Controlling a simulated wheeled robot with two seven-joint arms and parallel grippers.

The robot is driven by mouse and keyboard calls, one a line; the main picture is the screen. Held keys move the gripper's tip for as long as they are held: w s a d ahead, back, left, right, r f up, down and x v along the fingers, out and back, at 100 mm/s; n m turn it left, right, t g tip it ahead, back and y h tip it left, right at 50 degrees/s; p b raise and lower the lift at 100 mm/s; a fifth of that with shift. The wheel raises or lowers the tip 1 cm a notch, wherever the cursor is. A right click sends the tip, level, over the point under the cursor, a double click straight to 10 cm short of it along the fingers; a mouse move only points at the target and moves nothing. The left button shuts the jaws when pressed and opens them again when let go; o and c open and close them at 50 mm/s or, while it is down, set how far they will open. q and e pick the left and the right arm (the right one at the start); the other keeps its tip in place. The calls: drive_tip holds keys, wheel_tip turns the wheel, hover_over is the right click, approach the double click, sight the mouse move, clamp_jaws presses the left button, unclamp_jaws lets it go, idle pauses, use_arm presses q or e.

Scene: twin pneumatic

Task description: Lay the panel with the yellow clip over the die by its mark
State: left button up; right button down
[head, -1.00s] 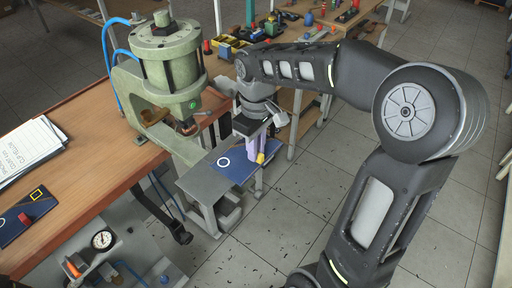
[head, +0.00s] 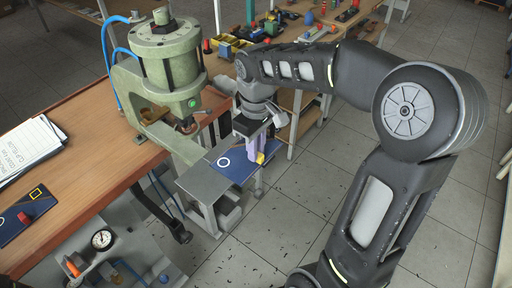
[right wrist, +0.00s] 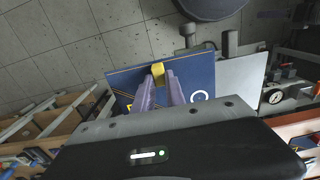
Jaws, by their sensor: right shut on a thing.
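The blue panel (head: 238,171) has a white ring and a yellow clip (head: 261,158). My right gripper (head: 257,148), with lilac fingers, is shut on the yellow clip. In the right wrist view the fingers (right wrist: 160,92) meet the clip (right wrist: 158,73) at the panel (right wrist: 196,70). The panel is roughly level beside the grey plate (head: 203,181) below the press; I cannot tell whether it touches the plate. No die is clearly visible on the plate, and any part beneath the panel is hidden. My left gripper is out of view.
The green press (head: 170,70) stands behind the plate on the wooden bench (head: 90,180). A second blue panel (head: 14,228) with a red clip and yellow square lies at the bench's left. Papers (head: 28,148) lie behind it. Open floor lies right of the plate.

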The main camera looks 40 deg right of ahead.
drive_tip(key=c, duration=1.3)
unclamp_jaws()
wheel_tip(320, 180, up, 8)
drive_tip(key=shift+f+b, duration=0.1)
drive_tip(key=shift+b, duration=0.3)
